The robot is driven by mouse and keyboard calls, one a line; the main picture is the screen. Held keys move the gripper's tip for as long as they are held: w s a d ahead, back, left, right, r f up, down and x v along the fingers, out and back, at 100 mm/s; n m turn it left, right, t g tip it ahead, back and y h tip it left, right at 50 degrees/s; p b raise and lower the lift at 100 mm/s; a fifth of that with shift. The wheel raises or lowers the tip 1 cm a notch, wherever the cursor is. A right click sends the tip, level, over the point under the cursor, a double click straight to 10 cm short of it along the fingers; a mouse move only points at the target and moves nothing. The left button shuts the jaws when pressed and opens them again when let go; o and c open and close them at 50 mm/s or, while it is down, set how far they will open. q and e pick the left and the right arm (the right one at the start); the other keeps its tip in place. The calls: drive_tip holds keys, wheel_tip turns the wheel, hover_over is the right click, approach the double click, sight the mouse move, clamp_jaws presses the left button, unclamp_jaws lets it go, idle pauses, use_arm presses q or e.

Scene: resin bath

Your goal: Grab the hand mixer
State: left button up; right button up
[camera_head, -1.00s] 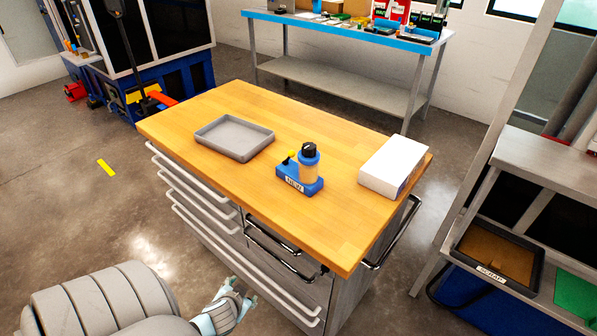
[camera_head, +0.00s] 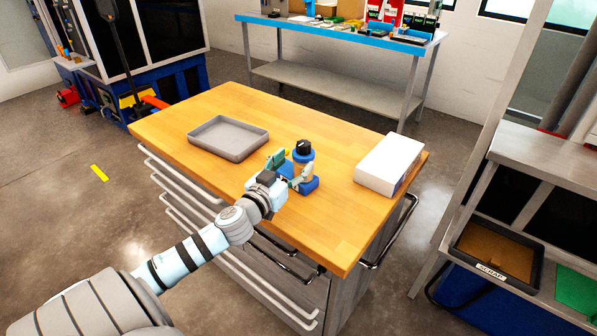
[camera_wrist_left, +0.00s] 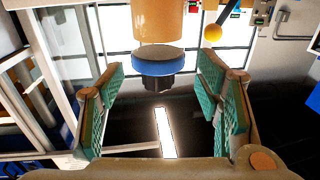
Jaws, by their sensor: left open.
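The hand mixer appears to be the upright tan cylinder with a blue collar and black top (camera_head: 304,151), standing on a blue base (camera_head: 311,186) on the wooden worktop. In the left wrist view the mixer (camera_wrist_left: 158,50) shows upside down, between the finger lines and just ahead, apart from both fingers. My left gripper (camera_head: 290,168) is open and empty at the near side of the mixer, with one green-padded finger to each side. It also shows in the left wrist view (camera_wrist_left: 162,75). My gripper hides part of the base and its label. My right gripper is not in view.
A grey tray (camera_head: 228,153) lies left of the mixer on the wooden worktop (camera_head: 200,112). A white box (camera_head: 389,162) lies to the right near the edge. A yellow ball-topped part (camera_wrist_left: 211,32) is close beside the mixer.

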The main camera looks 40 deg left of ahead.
sight(305, 154)
use_arm(q)
drive_tip(key=w, duration=0.1)
drive_tip(key=w+p, duration=0.1)
drive_tip(key=w, duration=0.1)
drive_tip(key=w+p, duration=0.1)
drive_tip(key=w, duration=0.1)
drive_tip(key=shift+w+a, duration=0.1)
drive_tip(key=shift+a, duration=0.25)
drive_tip(key=shift+w, duration=0.35)
drive_tip(key=shift+f, duration=0.15)
clamp_jaws()
